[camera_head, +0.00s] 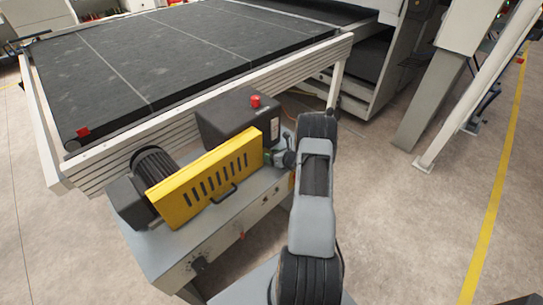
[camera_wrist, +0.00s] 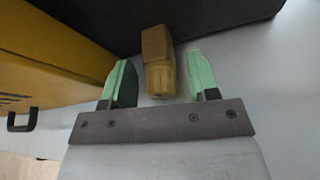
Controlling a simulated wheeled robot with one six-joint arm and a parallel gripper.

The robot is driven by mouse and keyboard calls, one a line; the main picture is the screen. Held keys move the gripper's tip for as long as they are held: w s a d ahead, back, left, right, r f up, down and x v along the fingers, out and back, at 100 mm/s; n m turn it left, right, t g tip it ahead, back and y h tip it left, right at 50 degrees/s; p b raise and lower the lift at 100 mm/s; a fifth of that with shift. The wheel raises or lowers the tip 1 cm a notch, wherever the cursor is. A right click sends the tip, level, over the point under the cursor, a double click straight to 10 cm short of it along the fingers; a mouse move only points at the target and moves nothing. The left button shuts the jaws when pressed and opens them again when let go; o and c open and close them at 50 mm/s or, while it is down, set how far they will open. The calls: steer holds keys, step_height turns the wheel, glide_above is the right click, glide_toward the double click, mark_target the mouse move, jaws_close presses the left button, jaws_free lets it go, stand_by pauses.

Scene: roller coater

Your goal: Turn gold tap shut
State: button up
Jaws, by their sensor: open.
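The gold tap (camera_wrist: 158,62) shows in the wrist view as a short brass-coloured body with a ribbed lower part, against a light grey surface. My gripper (camera_wrist: 160,82) is open, with one green finger on each side of the tap. Gaps show between the tap and both fingers, the left one narrower at the top. In the head view my gripper (camera_head: 279,158) is small, beside the right end of the yellow guard. The tap itself is hidden or too small to make out there.
A yellow slotted guard (camera_head: 208,178) with a black handle stands left of my gripper. A dark box (camera_head: 238,117) with a red button (camera_head: 255,101) is behind. The conveyor (camera_head: 170,60) lies further back. Open floor (camera_head: 410,220) is at the right.

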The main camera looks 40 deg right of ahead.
steer(key=b+v, duration=0.1)
steer(key=v, duration=1.2)
steer(key=shift+s, duration=0.4)
steer(key=shift+r, duration=0.1)
steer(key=s+a+n+g+y, duration=0.3)
steer(key=s+a+n+g, duration=0.1)
steer(key=a+n, duration=0.35)
steer(key=s+a+r+n+g+h, duration=0.2)
steer(key=s+a+r+n, duration=0.3)
steer(key=a+r+n, duration=0.6)
steer(key=s+a+r+n+g+h, duration=0.3)
steer(key=a+r+n, duration=0.9)
steer(key=n, duration=0.5)
steer(key=shift+s+h+p, duration=0.4)
steer(key=shift+s+h, duration=0.5)
